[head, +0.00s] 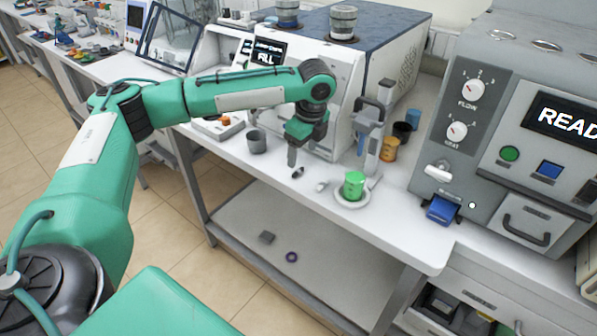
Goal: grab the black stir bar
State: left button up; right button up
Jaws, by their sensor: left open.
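A small black piece (298,172), which looks like the black stir bar, lies on the white bench near its front edge. My left gripper (292,163) points down just above and to the left of it. The gripper is open, though its fingers look narrow and the gap is hard to see from here. I cannot tell whether a finger touches the bar. My right gripper is not in view.
A small white piece (321,186) lies to the right, beside a green cup (353,186) on a white dish (341,201). A grey cup (256,142) stands to the left. A grey stand (371,125) is behind. The READ machine (505,185) fills the right.

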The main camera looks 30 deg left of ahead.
aim_at(298, 170)
pick_arm(q)
jog(key=f, duration=0.3)
jog(key=a+f, duration=0.1)
jog(key=f, duration=0.1)
jog(key=shift+s+f, duration=0.15)
jog(key=shift+f, duration=0.15)
jog(key=c, duration=1.1)
